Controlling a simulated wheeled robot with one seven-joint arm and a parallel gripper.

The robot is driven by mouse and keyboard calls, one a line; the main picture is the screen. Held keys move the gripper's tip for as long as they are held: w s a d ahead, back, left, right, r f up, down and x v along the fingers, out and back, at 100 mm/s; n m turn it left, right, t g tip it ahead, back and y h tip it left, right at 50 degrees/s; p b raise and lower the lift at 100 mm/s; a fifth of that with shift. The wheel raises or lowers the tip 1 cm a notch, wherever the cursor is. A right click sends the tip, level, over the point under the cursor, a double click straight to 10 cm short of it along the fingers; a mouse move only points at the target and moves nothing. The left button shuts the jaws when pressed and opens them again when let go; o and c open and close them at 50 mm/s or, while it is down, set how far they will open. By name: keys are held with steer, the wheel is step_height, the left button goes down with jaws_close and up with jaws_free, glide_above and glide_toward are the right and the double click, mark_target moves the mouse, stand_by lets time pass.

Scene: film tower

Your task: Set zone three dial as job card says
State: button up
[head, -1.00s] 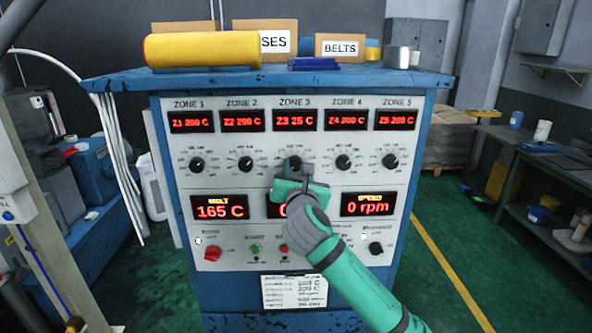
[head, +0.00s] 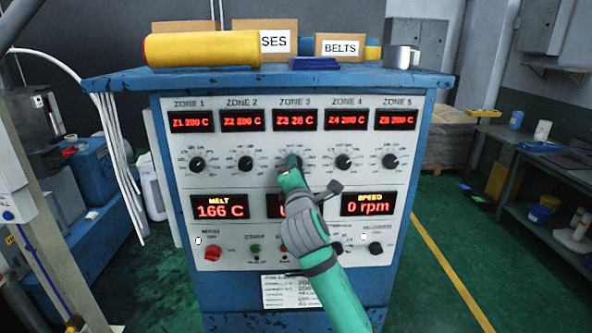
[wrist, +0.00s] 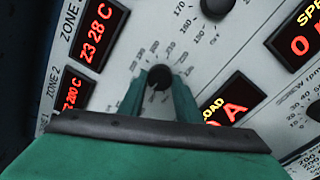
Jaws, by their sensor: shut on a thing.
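The zone three dial (wrist: 158,77) is a round black knob on the white panel. It sits between my green fingers in the wrist view, and its pointer is hard to read. In the head view my gripper (head: 290,166) is shut on this dial and covers most of it.
The zone two dial (head: 246,163) and zone four dial (head: 343,162) flank the held one. A red main knob (head: 212,253) is lower left. My arm hides most of the middle lower display. A yellow roll (head: 205,49) and boxes lie on the cabinet top.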

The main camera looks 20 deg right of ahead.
steer(key=m, duration=2.5)
steer(key=shift+a+f+m+g+h, duration=0.1)
steer(key=shift+f+m+g+h, duration=0.05)
steer(key=shift+m+g+h, duration=0.2)
steer(key=shift+m, duration=0.25)
steer(key=o, duration=1.1)
steer(key=shift+c, duration=0.2)
steer(key=v, duration=1)
steer(key=shift+s+a, duration=0.15)
steer(key=shift+s, duration=0.25)
